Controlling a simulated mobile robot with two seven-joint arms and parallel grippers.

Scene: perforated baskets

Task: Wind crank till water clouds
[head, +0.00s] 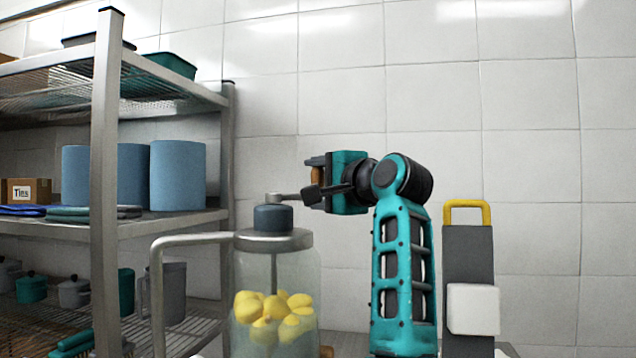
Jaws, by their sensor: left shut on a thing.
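A clear jar (277,275) with a grey metal lid stands at the lower middle, its bottom out of view. Several yellow round pieces (265,308) lie inside it, plainly visible through the wall; the contents look clear to faintly grey. A dark hub (273,218) sits on the lid, and a metal crank arm (287,197) runs from it to the right. My left gripper (319,190) is shut on the crank handle at the arm's outer end. The fingers hide most of the handle. My right gripper is not in view.
A metal shelf (106,150) stands at the left with blue cylinders (178,175), a box and pots. A bent metal tube (190,240) runs beside the jar. A grey upright with a yellow handle (467,212) stands at the right. Tiled wall lies behind.

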